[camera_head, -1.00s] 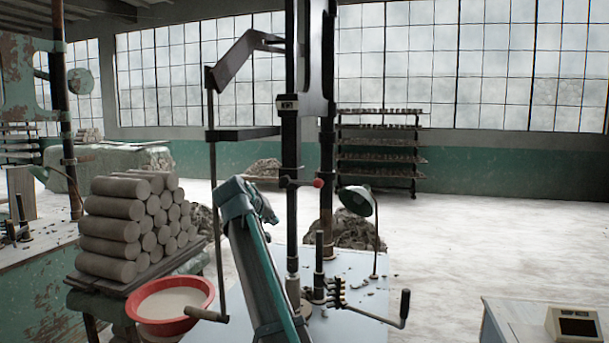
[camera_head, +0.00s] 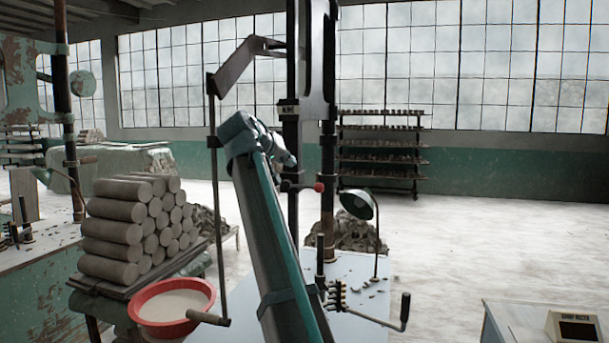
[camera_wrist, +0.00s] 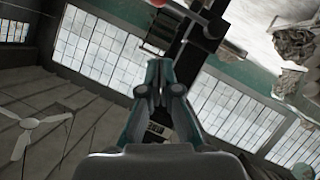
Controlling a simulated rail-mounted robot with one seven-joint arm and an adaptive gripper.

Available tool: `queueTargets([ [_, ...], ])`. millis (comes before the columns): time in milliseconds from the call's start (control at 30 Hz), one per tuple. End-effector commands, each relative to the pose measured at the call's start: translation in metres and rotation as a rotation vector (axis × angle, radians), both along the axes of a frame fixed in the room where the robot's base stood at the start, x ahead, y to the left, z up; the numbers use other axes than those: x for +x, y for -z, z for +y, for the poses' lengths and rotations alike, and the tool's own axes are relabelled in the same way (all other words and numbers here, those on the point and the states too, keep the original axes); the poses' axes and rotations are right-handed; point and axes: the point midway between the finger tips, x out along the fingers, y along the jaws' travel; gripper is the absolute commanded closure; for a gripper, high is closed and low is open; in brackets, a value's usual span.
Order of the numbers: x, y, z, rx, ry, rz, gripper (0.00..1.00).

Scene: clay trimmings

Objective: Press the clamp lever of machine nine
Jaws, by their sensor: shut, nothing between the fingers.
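The machine has a dark upright column (camera_head: 292,60) with a small label plate (camera_head: 288,109), too small to read surely. A short lever with a red ball knob (camera_head: 319,187) sticks out to the right from the column. I take it for the clamp lever. My gripper (camera_head: 291,161) is above and left of the knob, in front of the column, and apart from the knob in the picture. In the wrist view my gripper (camera_wrist: 158,66) is shut and empty, and the red knob (camera_wrist: 178,3) shows at the top edge, beyond the fingertips.
A long crank linkage (camera_head: 213,160) hangs left of my arm. A lamp (camera_head: 357,204) and a cranked handle (camera_head: 405,307) stand at the machine's table (camera_head: 350,270). Stacked clay rolls (camera_head: 115,230) and a red basin (camera_head: 150,325) are at left. The floor right is open.

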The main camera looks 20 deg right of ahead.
Motion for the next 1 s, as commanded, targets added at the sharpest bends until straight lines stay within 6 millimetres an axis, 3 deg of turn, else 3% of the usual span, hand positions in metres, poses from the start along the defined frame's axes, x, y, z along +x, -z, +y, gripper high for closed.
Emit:
queueTargets([
  [167, 0.009, 0.006, -0.012, 0.001, 0.001, 0.003, 1.00],
  [633, 0.057, 0.039, -0.075, 0.001, 0.001, 0.003, 1.00],
  [800, 0.053, 0.060, -0.086, 0.001, 0.001, 0.002, 1.00],
  [1000, 0.053, 0.071, -0.092, 0.001, -0.001, 0.000, 1.00],
])
